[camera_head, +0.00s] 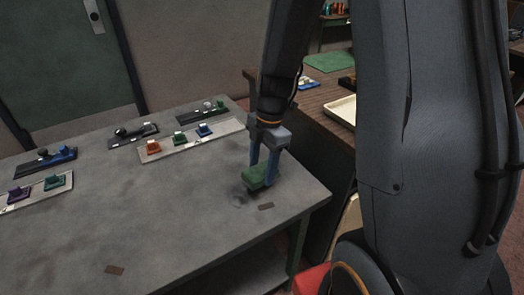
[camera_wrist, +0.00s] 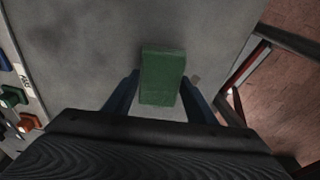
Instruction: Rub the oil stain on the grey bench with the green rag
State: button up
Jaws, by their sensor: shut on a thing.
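My gripper (camera_head: 263,172) is shut on the green rag (camera_head: 257,181), a folded block, over the right part of the grey bench (camera_head: 165,222). The rag also shows between my blue fingers in the wrist view (camera_wrist: 162,75). It is at or just above the bench top; I cannot tell if it touches. A dark smudge, which looks like the oil stain (camera_head: 238,201), lies on the bench just left of and in front of the rag. Part of it may be hidden under the rag. In the wrist view the stain is not clearly seen.
Boards with coloured blocks (camera_head: 180,142) stand along the bench's back and left. Small brown patches lie on the bench, one near the rag (camera_head: 266,206) and one at the front (camera_head: 114,270). A wooden table (camera_head: 310,100) with a tray (camera_head: 343,110) stands behind right. The bench middle is clear.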

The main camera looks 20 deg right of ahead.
jog(key=shift+r+p, duration=1.5)
jog(key=shift+r, duration=0.9)
jog(key=shift+p, duration=0.75)
jog(key=shift+f, duration=0.1)
